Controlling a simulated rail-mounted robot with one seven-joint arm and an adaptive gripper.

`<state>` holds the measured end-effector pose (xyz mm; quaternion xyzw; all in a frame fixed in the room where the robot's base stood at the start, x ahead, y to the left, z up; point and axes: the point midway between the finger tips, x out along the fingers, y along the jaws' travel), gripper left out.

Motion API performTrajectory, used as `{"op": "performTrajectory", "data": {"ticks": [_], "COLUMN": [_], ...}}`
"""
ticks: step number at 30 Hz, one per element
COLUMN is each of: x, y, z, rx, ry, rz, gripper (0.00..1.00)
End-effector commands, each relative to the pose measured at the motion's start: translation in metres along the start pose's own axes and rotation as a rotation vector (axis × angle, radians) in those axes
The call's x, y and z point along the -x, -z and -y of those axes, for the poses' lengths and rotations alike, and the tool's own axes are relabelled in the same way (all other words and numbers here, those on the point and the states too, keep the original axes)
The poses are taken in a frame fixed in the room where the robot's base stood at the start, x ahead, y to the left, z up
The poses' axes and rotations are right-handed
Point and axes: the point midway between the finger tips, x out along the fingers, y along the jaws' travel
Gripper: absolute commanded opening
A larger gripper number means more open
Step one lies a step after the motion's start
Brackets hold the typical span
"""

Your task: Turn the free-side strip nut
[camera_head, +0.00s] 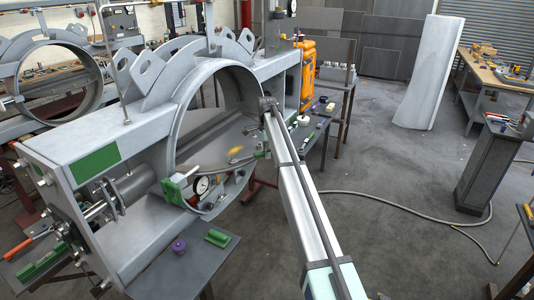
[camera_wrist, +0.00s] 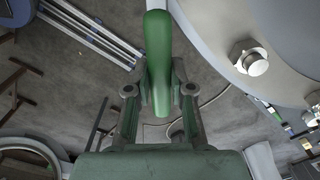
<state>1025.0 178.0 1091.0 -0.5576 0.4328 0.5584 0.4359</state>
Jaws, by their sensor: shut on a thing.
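In the wrist view my gripper (camera_wrist: 160,88) is shut on a green rounded handle (camera_wrist: 157,50). A shiny hex nut (camera_wrist: 249,57) sits on a pale grey curved metal part (camera_wrist: 205,40) to the right of the gripper, apart from the fingers. A second bright fastener (camera_wrist: 313,99) is cut off at the right edge. I cannot tell which one is the free-side strip nut. In the head view the big grey damper ring (camera_head: 180,118) stands in its frame; my gripper is not clearly visible there.
A dial gauge (camera_head: 202,186) and a green block (camera_head: 174,188) sit at the ring's lower edge. A small shelf (camera_head: 195,262) holds a purple knob (camera_head: 179,247) and a green piece (camera_head: 217,238). A hose (camera_head: 400,207) crosses the open floor at right.

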Motion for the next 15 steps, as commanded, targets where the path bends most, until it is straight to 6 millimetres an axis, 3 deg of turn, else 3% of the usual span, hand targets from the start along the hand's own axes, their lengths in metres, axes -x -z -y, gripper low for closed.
{"op": "performTrajectory", "data": {"ticks": [15], "x": [0.0068], "y": [-0.0010], "z": [0.0007], "rx": [0.005], "ry": [0.001], "rz": [0.003], "gripper": [0.00]}}
